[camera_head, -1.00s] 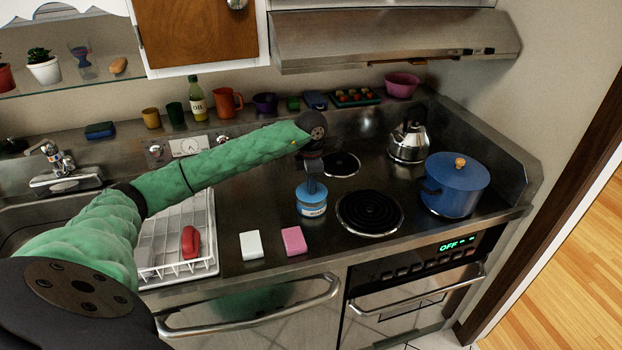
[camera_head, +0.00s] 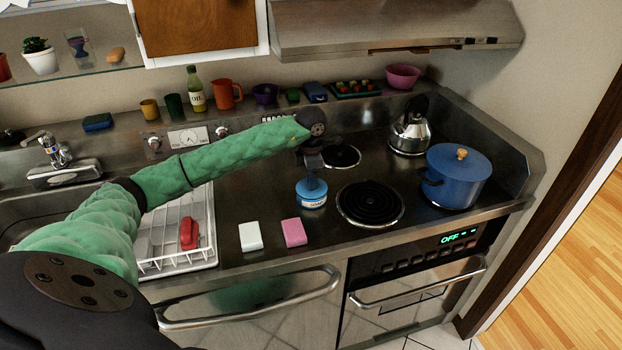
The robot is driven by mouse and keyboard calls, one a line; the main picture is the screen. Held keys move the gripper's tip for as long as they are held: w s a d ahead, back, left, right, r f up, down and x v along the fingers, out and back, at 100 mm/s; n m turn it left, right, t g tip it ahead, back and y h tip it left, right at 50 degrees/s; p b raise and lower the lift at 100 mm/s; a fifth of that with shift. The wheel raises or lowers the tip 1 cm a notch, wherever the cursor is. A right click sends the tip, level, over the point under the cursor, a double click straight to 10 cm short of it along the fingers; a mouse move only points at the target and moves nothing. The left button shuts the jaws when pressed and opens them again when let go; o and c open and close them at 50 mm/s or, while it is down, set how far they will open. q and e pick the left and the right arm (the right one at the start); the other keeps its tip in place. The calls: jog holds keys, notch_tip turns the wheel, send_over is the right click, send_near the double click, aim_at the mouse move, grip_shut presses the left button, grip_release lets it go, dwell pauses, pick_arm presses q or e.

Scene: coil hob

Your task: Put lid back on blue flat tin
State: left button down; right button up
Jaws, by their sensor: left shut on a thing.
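The blue flat tin (camera_head: 311,201), with a white label on its front, stands on the counter just left of the front coil. Its blue lid (camera_head: 307,184) is at the top of the tin, under my gripper. I cannot tell whether the lid is fully seated or a little above the rim. My left gripper (camera_head: 313,173) points down over the tin and is shut on the lid; its fingertips are small and partly hidden. My right gripper is not in view.
A blue pot (camera_head: 457,180) stands right of the front coil (camera_head: 369,204), with a kettle (camera_head: 411,130) behind it. A white sponge (camera_head: 250,237) and a pink one (camera_head: 293,233) lie near the counter edge. A dish rack (camera_head: 207,245) is at left.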

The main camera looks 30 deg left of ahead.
pick_arm(q)
jog(key=shift+b, duration=0.35)
dwell(0.3)
dwell(0.5)
jog(key=shift+b, duration=0.35)
dwell(0.7)
jog(key=shift+f+b, duration=0.2)
jog(key=shift+b, duration=0.6)
dwell(0.8)
dwell(0.4)
jog(key=c, duration=0.8)
grip_release()
jog(key=shift+o, duration=0.2)
jog(key=shift+r, duration=0.15)
jog(key=shift+r+p, duration=0.85)
jog(key=shift+r, duration=2.55)
